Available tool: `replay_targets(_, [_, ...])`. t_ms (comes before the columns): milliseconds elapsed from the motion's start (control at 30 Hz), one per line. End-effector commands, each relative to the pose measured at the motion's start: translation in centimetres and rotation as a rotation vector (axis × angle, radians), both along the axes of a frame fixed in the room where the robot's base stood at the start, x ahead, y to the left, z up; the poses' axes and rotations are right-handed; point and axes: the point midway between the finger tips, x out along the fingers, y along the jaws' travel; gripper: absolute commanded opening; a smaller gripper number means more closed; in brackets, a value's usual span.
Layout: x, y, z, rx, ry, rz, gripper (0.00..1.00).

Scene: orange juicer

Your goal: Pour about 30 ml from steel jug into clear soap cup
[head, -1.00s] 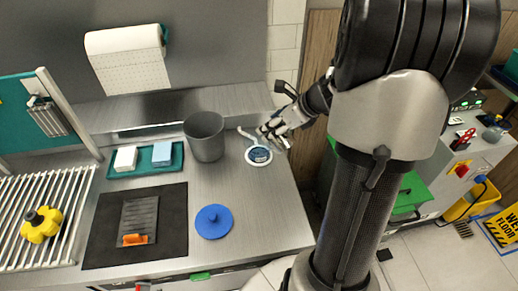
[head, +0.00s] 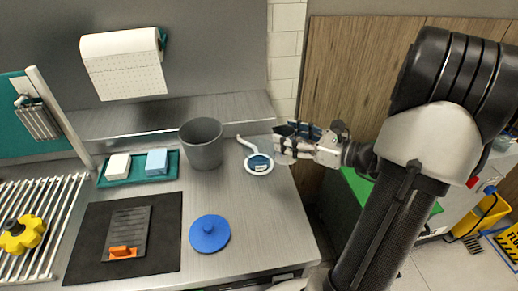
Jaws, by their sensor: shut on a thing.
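My gripper (head: 289,143) is at the right end of the steel counter, shut on a small pale, shiny thing. This appears to be the steel jug, but the fingers cover most of it and its tilt cannot be told. Just left of and below the gripper is a round white-rimmed piece (head: 248,168) with a blue middle and a curved white arm. The clear soap cup cannot be told apart for certain; it may be at this blue middle. No liquid stream is visible.
A dark grey bin (head: 202,148) stands left of the gripper. A teal tray (head: 138,178) holds a white and a blue block. A blue lid (head: 209,234) and a black mat (head: 88,240) lie in front. The counter between bin and lid is clear.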

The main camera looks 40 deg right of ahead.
Motion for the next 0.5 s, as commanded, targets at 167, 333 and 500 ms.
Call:
replay_targets(167, [-0.65, -0.27, -0.42, 0.037, -0.093, 0.006, 0.14])
replay_targets(333, [-0.97, -0.37, -0.52, 0.051, -0.141, 0.011, 0.14])
replay_targets(500, [-1.07, -0.38, -0.49, 0.054, -0.155, 0.012, 0.14])
